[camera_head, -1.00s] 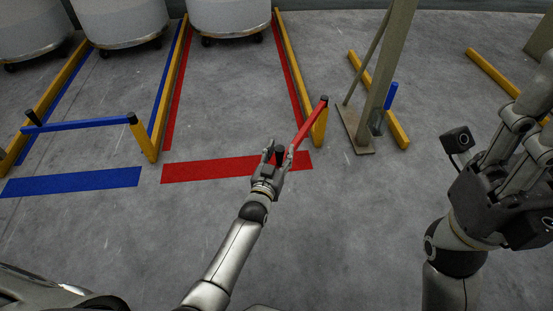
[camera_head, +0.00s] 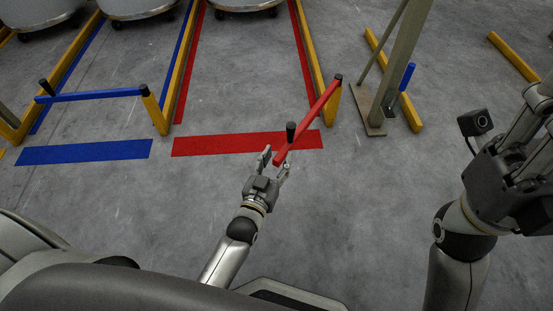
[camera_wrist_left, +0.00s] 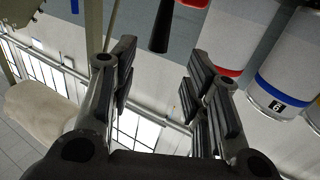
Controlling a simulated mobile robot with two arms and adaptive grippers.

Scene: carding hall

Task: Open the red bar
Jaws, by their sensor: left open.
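The red bar (camera_head: 314,107) is hinged on a yellow post (camera_head: 333,108) at its right. It angles out toward me, past the red floor stripe (camera_head: 215,145), and leaves the bay front open. A black upright handle (camera_head: 291,131) stands near its free end. My left gripper (camera_head: 275,160) is open at the bar's near end, short of the handle. In the left wrist view, the black handle (camera_wrist_left: 159,34) shows beyond and between the spread fingers, apart from them. Contact with the bar's end cannot be told. My right gripper (camera_head: 515,165) is at the right, its fingers partly cut off.
A blue bar (camera_head: 92,96) closes the bay at the left. Pale round cans (camera_head: 140,8) stand at the back. A slanted metal post (camera_head: 402,60) and yellow rails (camera_head: 412,108) are to the right. The near floor between my arms is clear.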

